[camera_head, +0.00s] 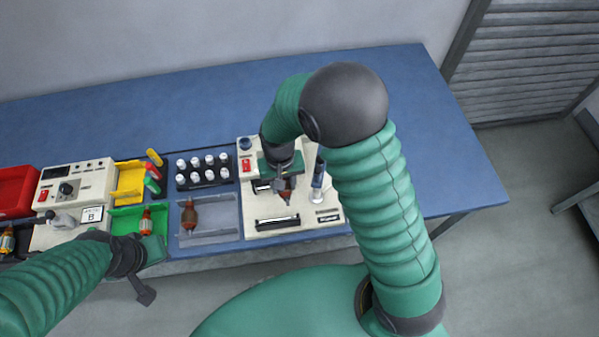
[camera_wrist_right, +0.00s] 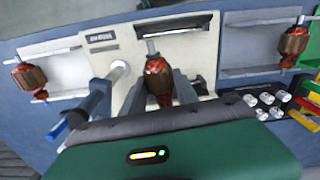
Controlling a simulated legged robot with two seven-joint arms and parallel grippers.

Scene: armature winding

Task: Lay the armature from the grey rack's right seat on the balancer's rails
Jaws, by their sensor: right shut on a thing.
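The held armature (camera_head: 286,196), with a red-brown core, is between the jaws of my right gripper (camera_head: 283,185), over the cream balancer (camera_head: 302,222). In the right wrist view the armature (camera_wrist_right: 158,82) sits between two grey fingers, its shaft pointing away toward the balancer's dark slot (camera_wrist_right: 162,54). I cannot tell whether its shaft touches the rails, which my gripper mostly hides. The grey rack (camera_head: 222,238) stands left of the balancer. Its right seat is empty and its left seat holds another armature (camera_head: 189,214). My left gripper (camera_head: 150,250) is at the green tray (camera_head: 123,221); its jaws are unclear.
Another armature (camera_head: 146,222) is in the green tray. White-capped jars (camera_head: 203,165) stand behind the grey rack. A further grey tray with an armature (camera_wrist_right: 28,76) shows in the wrist view. The blue bench (camera_head: 455,170) is clear at right.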

